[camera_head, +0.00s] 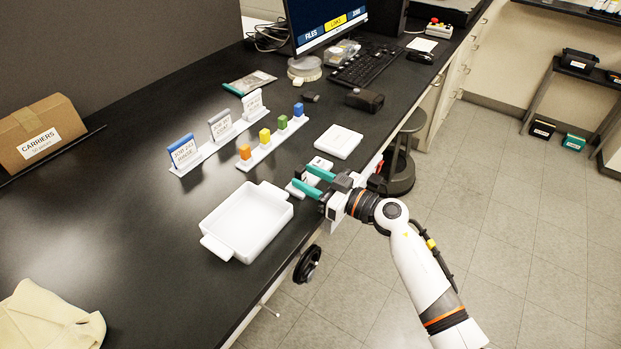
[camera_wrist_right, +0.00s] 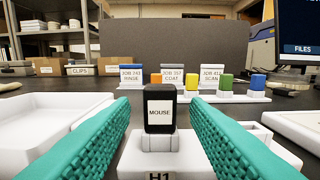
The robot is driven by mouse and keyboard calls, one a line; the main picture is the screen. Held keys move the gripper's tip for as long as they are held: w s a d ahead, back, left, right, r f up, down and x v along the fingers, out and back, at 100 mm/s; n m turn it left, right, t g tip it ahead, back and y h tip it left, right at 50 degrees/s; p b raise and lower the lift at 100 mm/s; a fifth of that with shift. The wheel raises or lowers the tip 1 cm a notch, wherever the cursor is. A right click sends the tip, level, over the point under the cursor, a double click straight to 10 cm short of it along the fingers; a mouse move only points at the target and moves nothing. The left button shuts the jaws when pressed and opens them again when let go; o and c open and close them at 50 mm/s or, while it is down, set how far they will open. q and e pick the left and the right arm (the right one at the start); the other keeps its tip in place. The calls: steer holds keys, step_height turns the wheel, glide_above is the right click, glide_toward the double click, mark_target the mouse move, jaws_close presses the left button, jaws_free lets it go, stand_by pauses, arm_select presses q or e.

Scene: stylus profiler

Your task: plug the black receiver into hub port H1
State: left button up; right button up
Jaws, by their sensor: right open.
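The black receiver (camera_wrist_right: 160,92), with a white label reading MOUSE, stands upright in the right wrist view. Its lower end meets a white raised socket on the white hub (camera_wrist_right: 137,160), just behind the H1 marking. How deep it sits cannot be told. My right gripper (camera_head: 303,177) is open, its teal fingers on either side of the receiver with a gap on each side. My left gripper is out of view.
A white tray (camera_head: 248,222) stands left of the hub. A white square plate (camera_head: 338,141) lies beyond it. A rack of coloured blocks (camera_head: 264,136) and a row of job cards (camera_head: 220,127) stand behind. The table's front edge is close to the hub.

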steer(key=shift+d, duration=0.1)
steer(key=shift+s+d+r+p, duration=0.1)
steer(key=shift+s+d+p, duration=0.1)
steer(key=shift+p, duration=0.15)
steer(key=p+v, duration=0.2)
steer(key=v, duration=0.2)
steer(key=shift+s+d, duration=0.1)
steer(key=shift+s, duration=0.05)
steer(key=shift+p+v, duration=0.55)
steer(key=shift+v, duration=0.45)
